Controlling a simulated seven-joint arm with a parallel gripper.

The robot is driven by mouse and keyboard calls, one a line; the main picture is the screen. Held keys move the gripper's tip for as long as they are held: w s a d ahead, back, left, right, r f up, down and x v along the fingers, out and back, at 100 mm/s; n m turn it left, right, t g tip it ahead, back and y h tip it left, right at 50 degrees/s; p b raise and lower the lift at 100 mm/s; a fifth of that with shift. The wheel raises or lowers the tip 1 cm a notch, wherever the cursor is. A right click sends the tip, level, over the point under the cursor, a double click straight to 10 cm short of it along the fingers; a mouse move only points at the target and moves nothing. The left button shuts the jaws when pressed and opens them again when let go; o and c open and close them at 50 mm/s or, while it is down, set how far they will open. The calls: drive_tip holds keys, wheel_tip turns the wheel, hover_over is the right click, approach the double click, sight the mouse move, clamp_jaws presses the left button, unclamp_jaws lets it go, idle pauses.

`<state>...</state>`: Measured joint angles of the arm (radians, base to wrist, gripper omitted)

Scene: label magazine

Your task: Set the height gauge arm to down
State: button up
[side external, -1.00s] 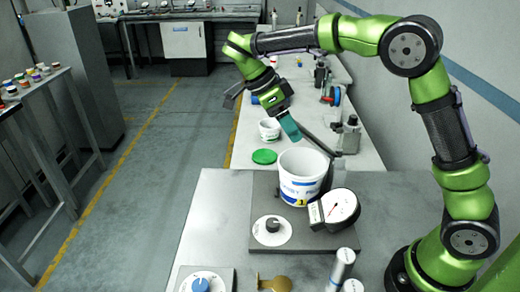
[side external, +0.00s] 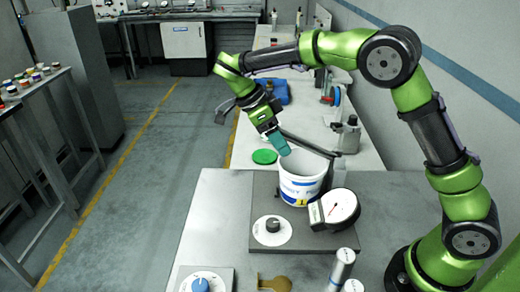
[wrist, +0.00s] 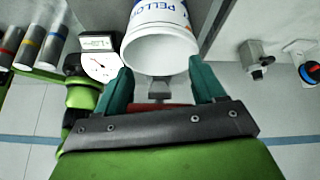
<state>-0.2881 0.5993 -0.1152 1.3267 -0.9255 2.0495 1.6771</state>
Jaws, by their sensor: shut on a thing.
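The height gauge arm (side external: 310,145) is a dark bar in the side external view. It slopes from its higher left end by my gripper down to the right, behind and above the white bucket. My gripper (side external: 285,152) points down at the arm's left end, with its teal fingertips near the bucket's rim. In the wrist view my gripper (wrist: 161,86) has its two fingers apart, with a reddish piece and a grey part between them. It is shut on the arm, though the grip itself is largely hidden.
The white bucket (side external: 302,187) stands on a dark plate (side external: 262,212) close under my gripper. A dial gauge (side external: 338,207) and a black knob on a white disc (side external: 271,230) sit in front of it. A green lid (side external: 264,157) lies on the bench behind.

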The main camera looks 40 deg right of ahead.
drive_tip(key=shift+s+d+f, duration=0.15)
drive_tip(key=shift+d, duration=0.1)
idle(0.4)
drive_tip(key=o, duration=1.4)
drive_tip(key=shift+a, duration=0.1)
drive_tip(key=v, duration=0.7)
drive_tip(key=shift+a+r, duration=0.1)
drive_tip(key=shift+r, duration=0.15)
